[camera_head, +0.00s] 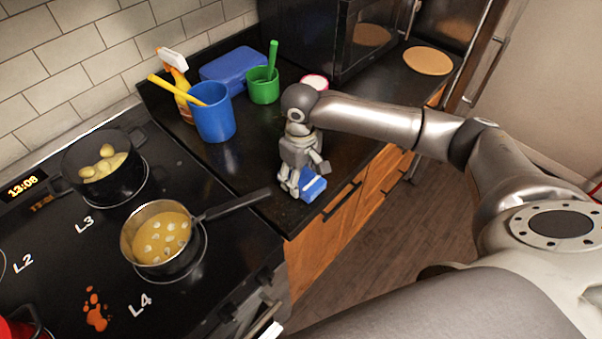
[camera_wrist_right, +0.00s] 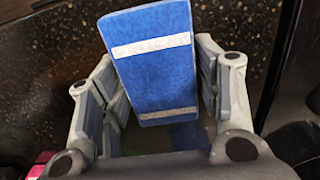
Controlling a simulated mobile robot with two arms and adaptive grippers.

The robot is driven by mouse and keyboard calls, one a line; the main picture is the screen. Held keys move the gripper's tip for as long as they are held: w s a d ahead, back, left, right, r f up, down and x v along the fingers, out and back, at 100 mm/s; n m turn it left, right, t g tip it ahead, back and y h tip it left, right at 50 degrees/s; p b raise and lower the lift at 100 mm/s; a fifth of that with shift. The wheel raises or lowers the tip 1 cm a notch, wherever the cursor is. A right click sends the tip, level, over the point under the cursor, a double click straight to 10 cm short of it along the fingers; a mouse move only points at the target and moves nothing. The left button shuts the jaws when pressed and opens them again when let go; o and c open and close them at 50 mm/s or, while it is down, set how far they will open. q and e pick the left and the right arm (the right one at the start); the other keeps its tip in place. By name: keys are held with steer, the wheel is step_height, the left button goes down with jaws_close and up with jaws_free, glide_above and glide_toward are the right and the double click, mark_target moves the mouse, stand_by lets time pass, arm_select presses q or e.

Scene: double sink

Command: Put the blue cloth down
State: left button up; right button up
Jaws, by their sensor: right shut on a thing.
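The blue cloth (camera_head: 313,186) has pale stripes and is at the front edge of the dark countertop, right of the stove. My right gripper (camera_head: 298,186) is shut on the cloth, pointing down at the counter. In the right wrist view the cloth (camera_wrist_right: 155,65) stands out between the two fingers of my right gripper (camera_wrist_right: 160,105), with two white bands across it. Whether the cloth touches the counter is hard to tell. My left gripper is not in view.
A blue cup (camera_head: 214,120), green cup (camera_head: 263,87), spray bottle (camera_head: 178,82) and blue box (camera_head: 233,70) stand behind. A saucepan (camera_head: 160,240) has its handle pointing toward my gripper. A pot (camera_head: 103,178) and orange spill (camera_head: 96,310) are on the stove. Counter between cups and gripper is clear.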

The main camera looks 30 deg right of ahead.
steer(key=shift+f, duration=0.25)
steer(key=shift+f, duration=0.15)
steer(key=o, duration=1.1)
step_height(320, 180, up, 12)
steer(key=b, duration=0.2)
steer(key=shift+r, duration=0.2)
